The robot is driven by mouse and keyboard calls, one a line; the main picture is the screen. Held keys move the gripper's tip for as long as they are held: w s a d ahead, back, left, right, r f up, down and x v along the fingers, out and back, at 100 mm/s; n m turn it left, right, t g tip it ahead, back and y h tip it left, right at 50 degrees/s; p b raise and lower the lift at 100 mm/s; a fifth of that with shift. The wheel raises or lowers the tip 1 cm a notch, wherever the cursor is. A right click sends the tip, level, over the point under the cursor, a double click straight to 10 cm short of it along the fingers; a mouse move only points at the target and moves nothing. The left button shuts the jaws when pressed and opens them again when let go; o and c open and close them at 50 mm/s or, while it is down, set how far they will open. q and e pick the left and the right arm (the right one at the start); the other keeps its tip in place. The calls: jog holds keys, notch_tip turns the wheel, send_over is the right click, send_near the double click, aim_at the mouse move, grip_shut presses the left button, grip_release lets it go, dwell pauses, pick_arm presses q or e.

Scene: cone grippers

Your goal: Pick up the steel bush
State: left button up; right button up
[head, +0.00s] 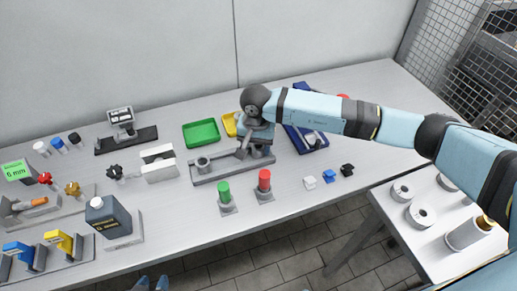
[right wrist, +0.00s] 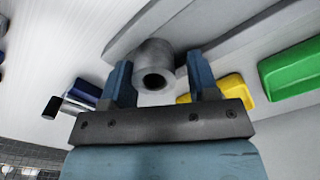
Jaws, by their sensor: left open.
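A grey hollow cylinder, which looks like the steel bush (right wrist: 153,62), shows in the right wrist view between the fingers of my right gripper (right wrist: 160,80). A clear gap shows between it and the right-hand finger; the left-hand finger is close to its side. The right gripper is open. In the head view my right gripper (head: 250,149) is low over the right part of a grey fixture base (head: 222,170), and the wrist largely hides the bush.
A grey ring-shaped part (head: 202,163) stands on the base's left part. Green (head: 201,133), yellow (head: 229,124) and blue (head: 305,140) trays lie around the right gripper. Green (head: 225,197) and red (head: 264,183) posts stand in front. Free table lies between the posts and the black bottle (head: 108,217).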

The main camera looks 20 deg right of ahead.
jog(key=c, duration=0.7)
jog(key=shift+r, duration=0.15)
